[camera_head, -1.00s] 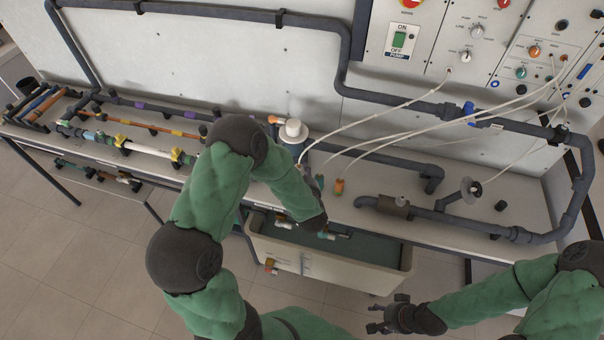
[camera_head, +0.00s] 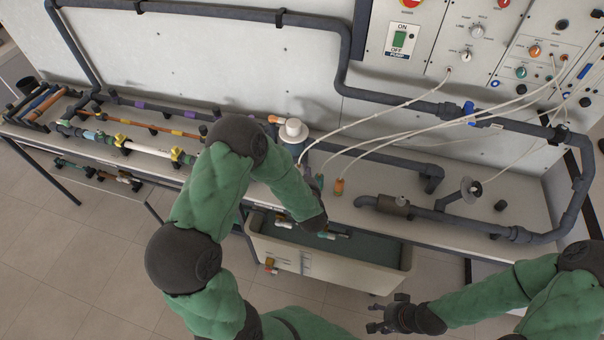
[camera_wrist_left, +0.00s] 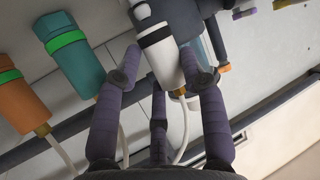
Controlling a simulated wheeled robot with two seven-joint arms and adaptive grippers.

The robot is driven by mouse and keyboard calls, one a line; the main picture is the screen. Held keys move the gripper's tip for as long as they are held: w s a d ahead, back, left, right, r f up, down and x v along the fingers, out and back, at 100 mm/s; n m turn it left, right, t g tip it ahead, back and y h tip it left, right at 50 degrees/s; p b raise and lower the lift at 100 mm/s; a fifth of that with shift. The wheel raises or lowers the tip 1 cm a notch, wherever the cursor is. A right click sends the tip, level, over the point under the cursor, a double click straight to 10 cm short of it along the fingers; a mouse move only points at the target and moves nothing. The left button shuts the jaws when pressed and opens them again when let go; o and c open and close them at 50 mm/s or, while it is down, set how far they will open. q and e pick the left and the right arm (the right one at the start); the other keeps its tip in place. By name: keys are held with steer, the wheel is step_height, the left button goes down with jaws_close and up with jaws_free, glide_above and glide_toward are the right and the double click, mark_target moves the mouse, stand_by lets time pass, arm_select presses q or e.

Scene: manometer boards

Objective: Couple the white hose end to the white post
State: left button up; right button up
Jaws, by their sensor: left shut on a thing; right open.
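In the left wrist view the white hose end (camera_wrist_left: 164,62), with a dark band, sits between the fingers of my left gripper (camera_wrist_left: 168,75), which is shut on it. Its pale hose hangs from its near end. A white piece with dark marks (camera_wrist_left: 141,12) shows at its far end. I cannot tell whether this is the white post, nor whether they are joined or apart. In the head view my left arm hides the grip and the white hose end. My right gripper (camera_head: 376,318) is open and empty at the lower right, in front of the bench.
A teal hose end (camera_wrist_left: 70,55) and an orange hose end (camera_wrist_left: 25,95), both green-banded, stand beside the white one. A water tank (camera_head: 325,262) is below the bench edge. Pale hoses run to the control panel (camera_head: 465,40). Grey pipes (camera_head: 470,222) lie on the right.

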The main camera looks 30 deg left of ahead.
arm_select(q)
steer(key=shift+f+b, duration=1.25)
steer(key=shift+f, duration=0.3)
stand_by(0.6)
steer(key=o, duration=1.2)
steer(key=shift+o, duration=0.2)
steer(key=v, duration=1.2)
